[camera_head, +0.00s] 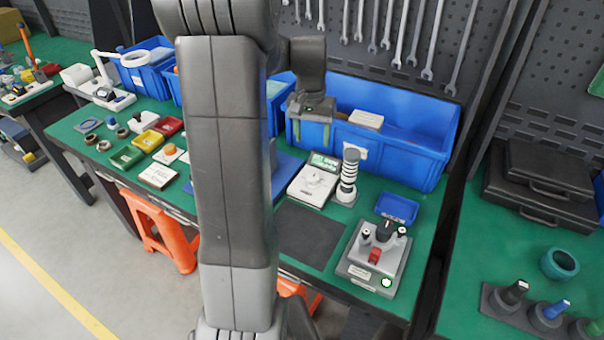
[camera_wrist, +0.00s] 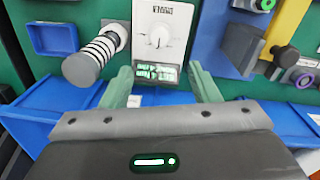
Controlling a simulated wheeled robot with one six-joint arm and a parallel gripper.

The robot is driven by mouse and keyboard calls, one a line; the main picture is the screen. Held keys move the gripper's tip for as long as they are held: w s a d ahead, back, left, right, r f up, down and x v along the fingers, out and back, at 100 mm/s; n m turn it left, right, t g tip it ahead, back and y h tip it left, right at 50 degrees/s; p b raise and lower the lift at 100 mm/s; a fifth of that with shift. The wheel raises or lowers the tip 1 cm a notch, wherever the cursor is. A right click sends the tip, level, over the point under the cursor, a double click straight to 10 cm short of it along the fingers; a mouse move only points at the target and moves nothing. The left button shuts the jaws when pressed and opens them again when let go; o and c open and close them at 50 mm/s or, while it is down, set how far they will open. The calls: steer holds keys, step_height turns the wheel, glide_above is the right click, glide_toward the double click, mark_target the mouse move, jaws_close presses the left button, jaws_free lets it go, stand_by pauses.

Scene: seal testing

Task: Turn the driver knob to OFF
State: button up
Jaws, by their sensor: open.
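A white box (camera_head: 314,181) with a green-lit display stands on the green bench, left of a striped cylinder. In the wrist view the box shows upside down, with a white round knob (camera_wrist: 159,38) on its face. The knob's pointer setting is too small to read. My gripper (camera_head: 311,138) hangs fingers down above and behind the box, in front of the large blue bin. In the wrist view my gripper (camera_wrist: 161,82) is open and empty, its two green fingers on either side of the display end. The fingers are apart from the knob.
The black-and-white ringed cylinder (camera_head: 348,178) stands close beside the box. A grey control box (camera_head: 350,270) with black knobs and a red switch sits at front right, near a small blue tray (camera_head: 397,208). The large blue bin (camera_head: 412,130) lies behind. A dark mat (camera_head: 308,236) is clear.

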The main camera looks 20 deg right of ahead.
mark_target(313, 176)
steer(key=f, duration=1.3)
steer(key=shift+s+d+f+p, duration=0.15)
steer(key=shift+d+f+p, duration=0.05)
steer(key=shift+f+p, duration=0.1)
steer(key=c, duration=1)
